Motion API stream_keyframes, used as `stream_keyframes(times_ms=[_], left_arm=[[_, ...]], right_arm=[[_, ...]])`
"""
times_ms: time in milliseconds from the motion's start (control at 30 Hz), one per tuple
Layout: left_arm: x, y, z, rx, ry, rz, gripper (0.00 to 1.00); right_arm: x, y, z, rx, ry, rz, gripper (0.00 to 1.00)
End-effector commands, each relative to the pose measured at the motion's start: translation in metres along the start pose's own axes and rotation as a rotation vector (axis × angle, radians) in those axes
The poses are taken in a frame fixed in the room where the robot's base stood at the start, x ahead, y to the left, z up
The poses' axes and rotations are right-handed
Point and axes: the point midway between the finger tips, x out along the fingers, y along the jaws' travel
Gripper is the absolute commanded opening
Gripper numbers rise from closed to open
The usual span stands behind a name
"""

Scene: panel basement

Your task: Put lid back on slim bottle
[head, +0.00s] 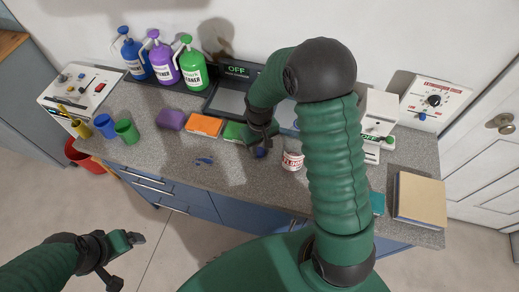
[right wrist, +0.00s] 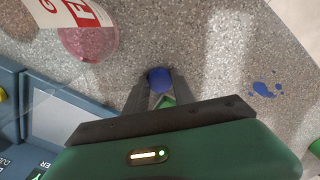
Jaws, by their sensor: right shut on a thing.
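My right gripper (head: 261,143) is low over the middle of the counter, shut on a small blue round thing (right wrist: 159,79) that looks like a lid. The blue thing also shows in the head view (head: 260,153), below the fingers. A bit of green shows between the fingers in the right wrist view; I cannot tell what it is. I cannot pick out a slim bottle for sure. A blue bottle (head: 134,56), a purple bottle (head: 162,62) and a green bottle (head: 191,67) stand at the back left. My left gripper (head: 124,262) is away from the counter, its jaws unclear.
Purple, orange and green sponges lie behind, beside a dark tray. Cups (head: 104,125) stand left, a blue spill (head: 204,161) lies in front, and a book (head: 418,198) lies right.

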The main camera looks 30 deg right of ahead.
Motion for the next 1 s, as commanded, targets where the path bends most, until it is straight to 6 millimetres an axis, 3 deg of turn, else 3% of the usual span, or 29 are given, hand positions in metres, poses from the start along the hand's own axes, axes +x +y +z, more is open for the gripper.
stream_keyframes(times_ms=[167,400,500,667,1000], left_arm=[[-0.001,0.0,0.0,0.0,0.0,0.0,0.86],[-0.002,0.0,-0.001,0.0,0.0,0.0,0.86],[-0.002,0.0,-0.001,0.0,0.0,0.0,0.86],[-0.002,0.0,-0.001,0.0,0.0,0.0,0.86],[-0.002,0.0,-0.001,0.0,0.0,0.0,0.86]], right_arm=[[-0.024,0.0,-0.001,0.0,0.006,0.0,0.0],[-0.078,0.0,-0.001,0.0,0.007,0.001,0.0],[-0.092,0.0,-0.001,0.0,0.004,0.0,0.0],[-0.1,0.0,-0.001,-0.001,0.002,0.0,0.0],[-0.097,-0.005,0.001,-0.006,0.0,-0.001,0.0]])
